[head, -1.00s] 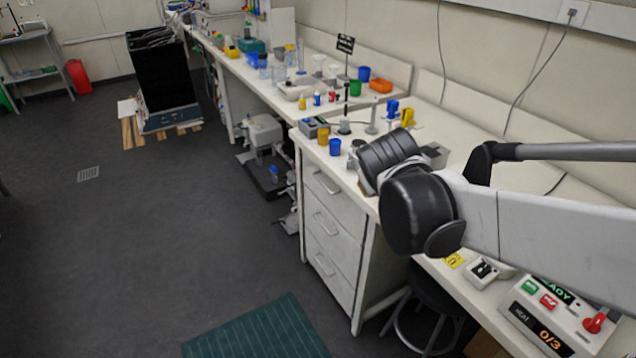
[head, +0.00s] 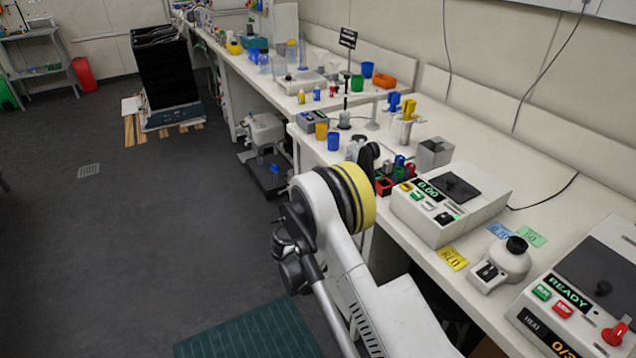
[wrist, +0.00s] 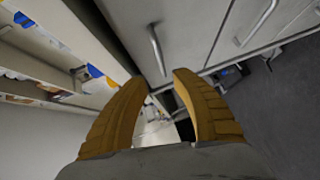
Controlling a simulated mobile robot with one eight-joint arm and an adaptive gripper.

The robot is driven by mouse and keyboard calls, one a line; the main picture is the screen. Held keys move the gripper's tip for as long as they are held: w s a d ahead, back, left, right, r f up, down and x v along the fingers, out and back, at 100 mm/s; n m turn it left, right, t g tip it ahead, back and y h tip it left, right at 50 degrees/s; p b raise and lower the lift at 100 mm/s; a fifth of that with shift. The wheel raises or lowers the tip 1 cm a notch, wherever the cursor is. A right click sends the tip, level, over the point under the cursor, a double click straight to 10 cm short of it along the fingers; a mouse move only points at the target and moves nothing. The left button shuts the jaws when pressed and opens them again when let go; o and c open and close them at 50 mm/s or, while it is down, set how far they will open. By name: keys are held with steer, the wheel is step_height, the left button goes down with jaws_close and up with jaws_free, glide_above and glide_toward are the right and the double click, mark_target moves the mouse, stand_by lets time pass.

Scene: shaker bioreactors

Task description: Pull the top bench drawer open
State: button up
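The top bench drawer (wrist: 188,30) shows in the wrist view as a pale grey front just right of the bench edge. Its bar handle (wrist: 156,50) lies ahead of my gripper (wrist: 158,82), above the gap between the fingers. My gripper has two ochre fingers, spread apart with nothing between them. In the wrist view the handle looks clear of the fingertips; the exact distance cannot be told. The drawer looks shut. In the head view my arm hides most of the drawer stack and the gripper.
A second drawer handle (wrist: 258,22) shows right of the first in the wrist view. The benchtop holds a balance (head: 450,205), a blue cup (head: 334,141) and a yellow cup (head: 321,131) near the edge. A green mat (head: 250,330) lies on the open floor.

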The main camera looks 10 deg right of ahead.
steer(key=b+x, duration=0.1)
steer(key=x, duration=0.4)
steer(key=b+x, duration=0.2)
steer(key=x, duration=0.3)
steer(key=shift+f, duration=0.25)
steer(key=shift+w+d+b, duration=0.15)
steer(key=shift+w+b, duration=0.15)
steer(key=shift+w, duration=0.05)
jaws_close()
